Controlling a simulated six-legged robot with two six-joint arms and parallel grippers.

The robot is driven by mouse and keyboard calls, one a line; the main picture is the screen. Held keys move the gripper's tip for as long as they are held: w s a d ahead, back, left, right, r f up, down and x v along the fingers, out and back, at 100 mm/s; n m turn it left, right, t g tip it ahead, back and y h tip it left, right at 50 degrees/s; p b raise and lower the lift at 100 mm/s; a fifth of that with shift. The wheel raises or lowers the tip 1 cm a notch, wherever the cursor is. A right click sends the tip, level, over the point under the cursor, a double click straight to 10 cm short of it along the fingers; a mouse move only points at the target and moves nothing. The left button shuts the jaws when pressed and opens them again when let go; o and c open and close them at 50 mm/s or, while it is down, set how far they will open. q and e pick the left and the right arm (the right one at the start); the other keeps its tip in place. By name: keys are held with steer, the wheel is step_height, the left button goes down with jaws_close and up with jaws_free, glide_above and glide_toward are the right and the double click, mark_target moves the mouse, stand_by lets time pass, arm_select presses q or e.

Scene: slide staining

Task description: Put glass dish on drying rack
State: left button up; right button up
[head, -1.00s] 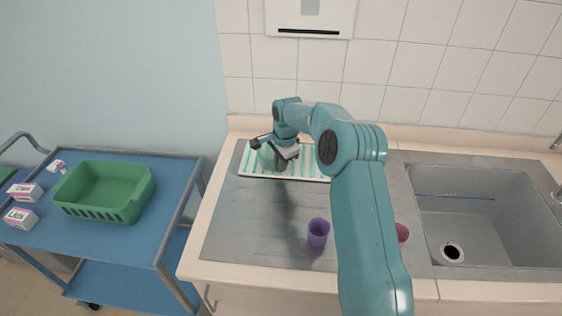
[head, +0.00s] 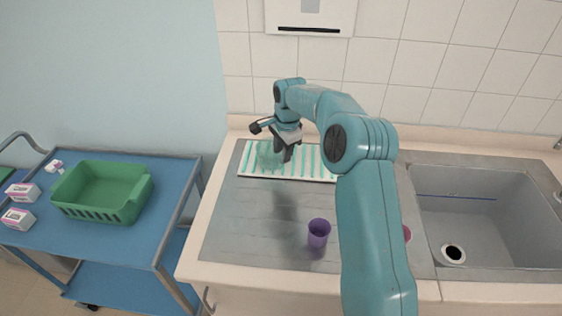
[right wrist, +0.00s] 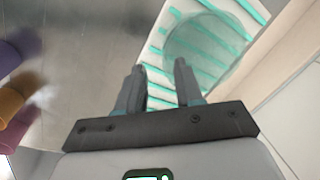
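The drying rack (head: 318,162) is a white tray with teal ribs lying at the back of the steel counter. The clear round glass dish (head: 266,156) rests on its left part. In the right wrist view the dish (right wrist: 205,50) looks like a pale see-through disc on the rack (right wrist: 160,42). My right gripper (head: 287,156) is above the rack, apart from the dish. Its two fingers (right wrist: 160,68) are spread with nothing between them. My left gripper is not in view.
A purple cup (head: 318,233) stands on the counter front. A pink cup (head: 407,234) is partly hidden behind my right arm. The sink (head: 480,240) is at right. A blue trolley (head: 130,240) at left carries a green basket (head: 103,208) and small boxes. The left counter is clear.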

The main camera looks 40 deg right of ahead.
step_height(320, 180, up, 6)
steer(key=shift+s+r, duration=0.15)
steer(key=shift+s, duration=0.2)
stand_by(0.4)
